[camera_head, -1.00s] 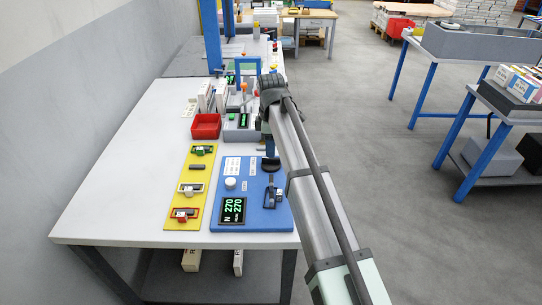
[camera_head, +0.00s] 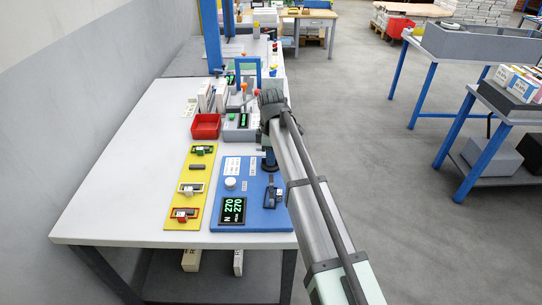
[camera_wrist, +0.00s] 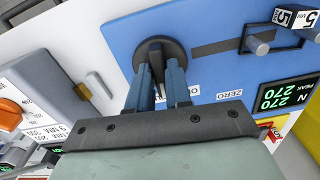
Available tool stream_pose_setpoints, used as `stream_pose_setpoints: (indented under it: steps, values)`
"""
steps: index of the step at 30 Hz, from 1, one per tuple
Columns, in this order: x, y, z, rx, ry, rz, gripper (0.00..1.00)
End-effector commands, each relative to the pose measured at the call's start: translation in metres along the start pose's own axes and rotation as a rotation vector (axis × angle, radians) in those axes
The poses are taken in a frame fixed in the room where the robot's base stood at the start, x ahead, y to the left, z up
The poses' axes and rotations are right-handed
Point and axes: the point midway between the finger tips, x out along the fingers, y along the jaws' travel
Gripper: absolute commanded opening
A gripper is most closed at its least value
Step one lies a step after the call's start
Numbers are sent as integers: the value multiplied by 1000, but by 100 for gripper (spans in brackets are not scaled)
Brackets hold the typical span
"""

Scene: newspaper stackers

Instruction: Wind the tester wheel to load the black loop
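The tester is a blue board (camera_head: 235,172) flat on the white table. Its black round wheel (camera_wrist: 148,48) shows in the wrist view, and my gripper (camera_wrist: 160,68) reaches down to it. The two blue-grey fingertips are apart over the wheel. Whether they press on a part of it is unclear. The display (camera_head: 232,210) shows N 270 and peak 270; it also shows in the wrist view (camera_wrist: 288,92). A dark slotted strip with a grey peg (camera_wrist: 258,45) lies beside the wheel. I cannot clearly make out the black loop.
A yellow strip (camera_head: 197,165) with green, white and red fixtures lies left of the board. A red bin (camera_head: 206,126) and a grey device with a green readout (camera_head: 242,121) stand behind. The table's left side is clear.

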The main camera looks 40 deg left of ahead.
Motion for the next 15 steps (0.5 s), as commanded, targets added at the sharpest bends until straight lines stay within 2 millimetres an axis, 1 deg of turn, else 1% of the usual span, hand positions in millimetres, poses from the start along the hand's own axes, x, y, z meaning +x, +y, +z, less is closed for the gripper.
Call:
stream_pose_setpoints:
  steps: [1,5,6,12,15]
  values:
    - [0,0,0,0,0,0,14]
    - [0,0,0,0,0,0,1]
    - [0,0,0,0,0,0,0]
    - [0,0,0,3,0,0,0]
    - [0,0,0,36,0,0,0]
